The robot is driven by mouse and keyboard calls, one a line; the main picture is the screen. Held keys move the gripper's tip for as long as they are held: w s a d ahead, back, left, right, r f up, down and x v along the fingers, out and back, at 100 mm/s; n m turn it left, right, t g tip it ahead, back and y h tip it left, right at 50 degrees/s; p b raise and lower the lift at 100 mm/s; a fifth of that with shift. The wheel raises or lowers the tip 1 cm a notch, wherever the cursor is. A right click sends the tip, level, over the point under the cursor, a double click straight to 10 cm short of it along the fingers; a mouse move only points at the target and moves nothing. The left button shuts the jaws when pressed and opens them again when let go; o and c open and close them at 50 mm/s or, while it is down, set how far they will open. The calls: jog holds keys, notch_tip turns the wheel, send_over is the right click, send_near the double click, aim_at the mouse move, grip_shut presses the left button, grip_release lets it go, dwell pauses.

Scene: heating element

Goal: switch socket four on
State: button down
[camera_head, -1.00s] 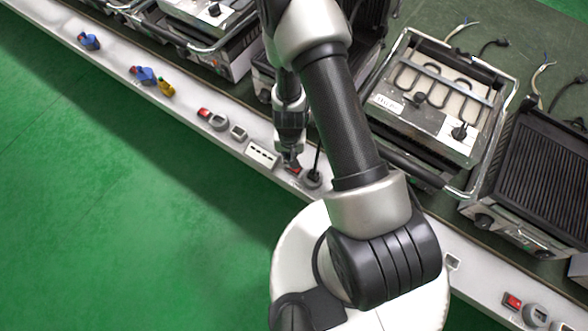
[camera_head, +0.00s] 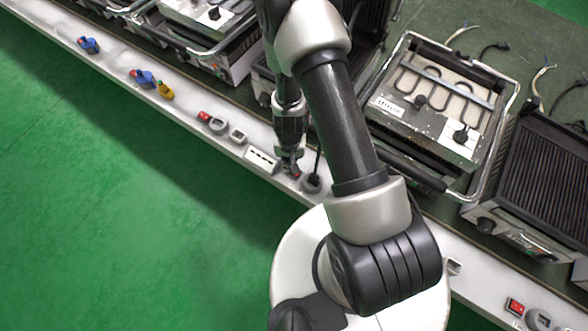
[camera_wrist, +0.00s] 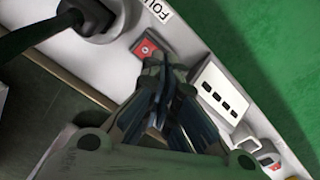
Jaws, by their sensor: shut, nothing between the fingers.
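A red rocker switch (camera_wrist: 147,47) sits on the white socket rail (camera_wrist: 115,65), beside a label of which "FOU" shows. A black plug with a cable (camera_wrist: 88,18) sits in the round socket next to this switch; it also shows in the head view (camera_head: 313,182). My gripper (camera_wrist: 158,62) is shut and empty, its fingertips at the lower edge of the red switch in the wrist view. I cannot tell whether they touch it. In the head view my gripper (camera_head: 292,168) is over the rail just left of the plug and mostly covers the switch.
A white multi-port block (camera_wrist: 222,93) stands on the rail beside my gripper. Another red switch (camera_head: 515,307) is at the lower right. Grills with a heating element (camera_head: 435,92) stand on the green bench behind the rail. The green floor (camera_head: 130,230) in front is clear.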

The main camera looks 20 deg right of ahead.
jog(key=shift+f+b, duration=0.4)
jog(key=shift+f, duration=0.75)
dwell(0.9)
jog(key=shift+r, duration=0.15)
notch_tip(320, 180, up, 7)
jog(key=p, duration=0.7)
dwell(0.5)
